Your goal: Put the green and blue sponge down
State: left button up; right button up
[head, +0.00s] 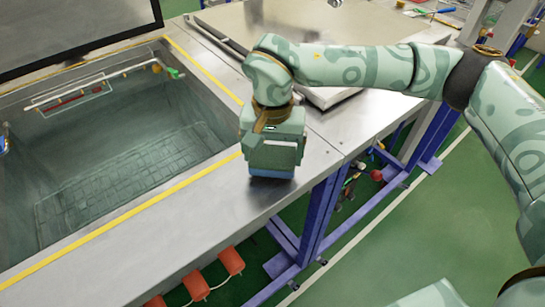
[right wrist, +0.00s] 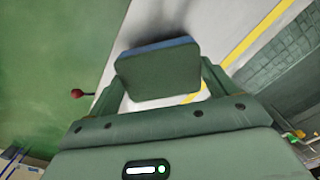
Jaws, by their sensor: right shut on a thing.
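My right gripper (head: 273,158) points down over the metal worktop beside the sunken basin. It is shut on the green and blue sponge, whose blue lower edge (head: 271,173) shows beneath the fingers. In the right wrist view the sponge (right wrist: 158,76) sits between the two fingers of the gripper (right wrist: 160,85), green face toward the camera and blue layer on the far side. A dark shadow lies on the worktop close to it. I cannot tell whether the sponge touches the metal. My left gripper is not in view.
The basin (head: 205,117), edged with yellow tape, opens left of the gripper. The metal worktop (head: 200,215) is bare in front of it. The worktop's edge runs close on the right, with blue legs (head: 322,215) and green floor below. Red cylinders (head: 231,261) hang along the front.

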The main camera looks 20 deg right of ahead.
aim_at(273, 156)
jog(key=shift+f, duration=0.95)
jog(key=o, duration=0.7)
jog(key=shift+f, duration=0.1)
notch_tip(273, 156, up, 12)
jog(key=shift+r+p, duration=0.2)
jog(key=shift+p, duration=0.9)
